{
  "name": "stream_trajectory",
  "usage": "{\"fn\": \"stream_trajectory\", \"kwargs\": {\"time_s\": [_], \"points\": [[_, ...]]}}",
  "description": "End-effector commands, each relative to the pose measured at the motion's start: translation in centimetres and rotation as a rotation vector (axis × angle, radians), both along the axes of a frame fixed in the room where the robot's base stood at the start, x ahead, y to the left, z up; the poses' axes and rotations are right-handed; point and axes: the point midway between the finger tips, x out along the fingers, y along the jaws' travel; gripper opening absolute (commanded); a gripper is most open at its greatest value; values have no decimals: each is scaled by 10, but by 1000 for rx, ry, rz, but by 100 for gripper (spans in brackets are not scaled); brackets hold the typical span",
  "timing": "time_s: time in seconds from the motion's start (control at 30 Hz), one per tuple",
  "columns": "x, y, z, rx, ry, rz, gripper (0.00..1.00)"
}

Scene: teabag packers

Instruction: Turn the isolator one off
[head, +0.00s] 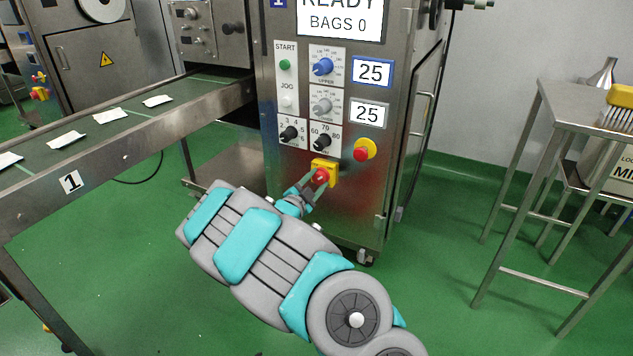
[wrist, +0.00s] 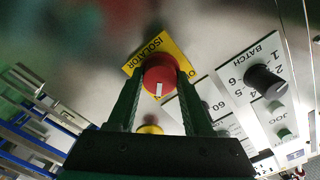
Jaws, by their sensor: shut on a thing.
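The isolator is a red rotary knob (head: 321,175) on a yellow square plate (head: 330,166), low on the front of the steel machine marked 1. My gripper (head: 312,181) reaches it from the lower left and is shut on the knob. In the wrist view the red knob (wrist: 159,77) sits between the two dark fingers of my gripper (wrist: 160,82). A white mark on the knob points toward the bottom of that view. The yellow plate (wrist: 140,53) reads ISOLATOR; the fingers and knob hide part of its lettering.
A red emergency button (head: 361,154) on a yellow base is just above right of the isolator. Dials, START and JOG buttons (head: 285,64) are above. A conveyor (head: 110,130) with teabags runs left. A steel table (head: 575,110) stands right. Green floor between is clear.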

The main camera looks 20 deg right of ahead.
Motion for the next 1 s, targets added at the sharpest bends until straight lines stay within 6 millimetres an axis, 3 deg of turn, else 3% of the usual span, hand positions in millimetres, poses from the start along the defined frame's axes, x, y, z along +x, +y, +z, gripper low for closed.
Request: {"fn": "stream_trajectory", "kwargs": {"time_s": [0.37,1.0], "points": [[-1,0,0,-72,104,-1,0],[-1,0,4,-430,562,-1,0]]}}
